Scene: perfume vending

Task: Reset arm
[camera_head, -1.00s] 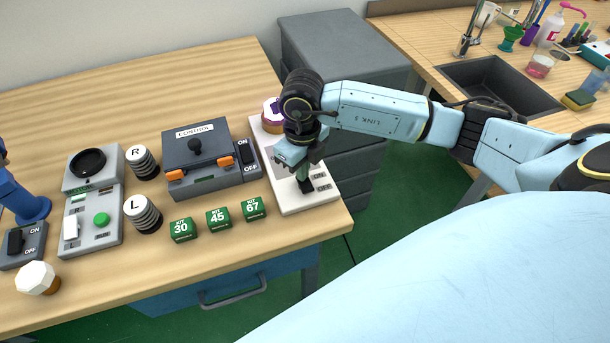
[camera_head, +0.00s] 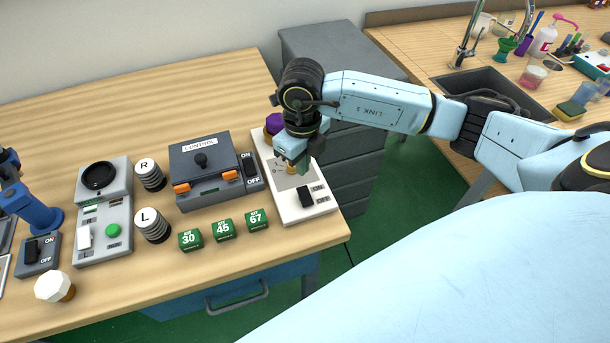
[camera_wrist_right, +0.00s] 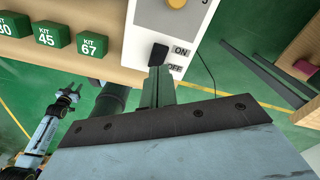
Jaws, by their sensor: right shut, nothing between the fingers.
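My right gripper (camera_head: 303,168) is shut and empty. It hangs over the white switch panel (camera_head: 310,215), behind the panel's black rocker switch (camera_head: 306,197) as the head view shows it. In the right wrist view, the closed green-grey fingers (camera_wrist_right: 158,85) point towards the same black switch (camera_wrist_right: 158,54), beside the ON and OFF labels. A small gap appears between fingers and switch in the head view. A light blue arm with a dark gripper (camera_wrist_right: 68,97), apparently my left one, shows small in the right wrist view; its jaws are unclear.
A purple-topped item (camera_head: 274,123) stands at the panel's back end, close to my right wrist. The control box (camera_head: 205,190), green kit cubes (camera_head: 223,230) and black-ringed cylinders (camera_head: 152,226) stand to the left. A grey cabinet (camera_head: 335,50) is behind my right arm.

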